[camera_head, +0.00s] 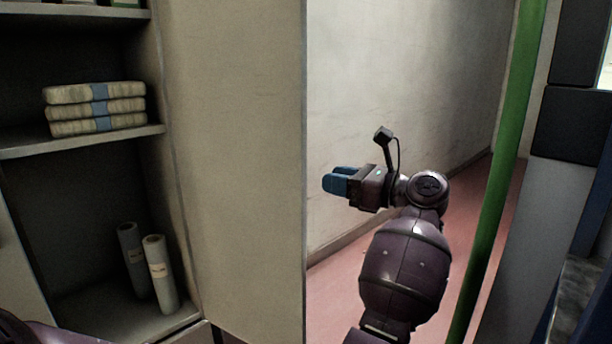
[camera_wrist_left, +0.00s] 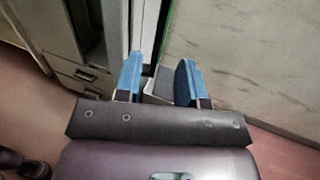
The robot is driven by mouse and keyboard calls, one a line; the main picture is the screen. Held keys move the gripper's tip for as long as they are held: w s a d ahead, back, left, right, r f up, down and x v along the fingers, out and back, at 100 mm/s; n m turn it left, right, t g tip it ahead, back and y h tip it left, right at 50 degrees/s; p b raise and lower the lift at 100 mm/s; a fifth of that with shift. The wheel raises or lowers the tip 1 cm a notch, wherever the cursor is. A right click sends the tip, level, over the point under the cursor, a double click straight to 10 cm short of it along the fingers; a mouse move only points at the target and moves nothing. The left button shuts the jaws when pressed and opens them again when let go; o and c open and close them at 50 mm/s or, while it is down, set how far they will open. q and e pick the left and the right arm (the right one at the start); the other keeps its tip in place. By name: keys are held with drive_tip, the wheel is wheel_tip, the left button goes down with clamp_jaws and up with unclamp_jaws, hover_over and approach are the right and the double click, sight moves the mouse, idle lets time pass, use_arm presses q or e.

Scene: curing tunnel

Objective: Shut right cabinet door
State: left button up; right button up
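The right cabinet door (camera_head: 240,150) stands open, swung out to the right of the shelves. Its free vertical edge is near the middle of the head view. My left gripper (camera_head: 328,184) is just right of that edge, with its blue fingers pointing left towards it; a small gap shows between them. In the left wrist view, the fingers of this gripper (camera_wrist_left: 158,78) are apart, with no object clearly held between them. A pale upright strip (camera_wrist_left: 147,30), likely the door edge, shows beyond the fingertips. My right gripper is not in view.
The cabinet shelf (camera_head: 90,142) holds a stack of banded bundles (camera_head: 95,108). Two rolls (camera_head: 160,270) stand below. Drawers (camera_wrist_left: 78,72) show in the left wrist view. A green pole (camera_head: 500,170) stands right of my arm. A pale wall (camera_head: 400,80) rises behind the gripper.

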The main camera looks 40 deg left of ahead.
sight(305, 174)
use_arm(q)
drive_tip(key=x, duration=0.7)
drive_tip(key=shift+a, duration=0.2)
clamp_jaws()
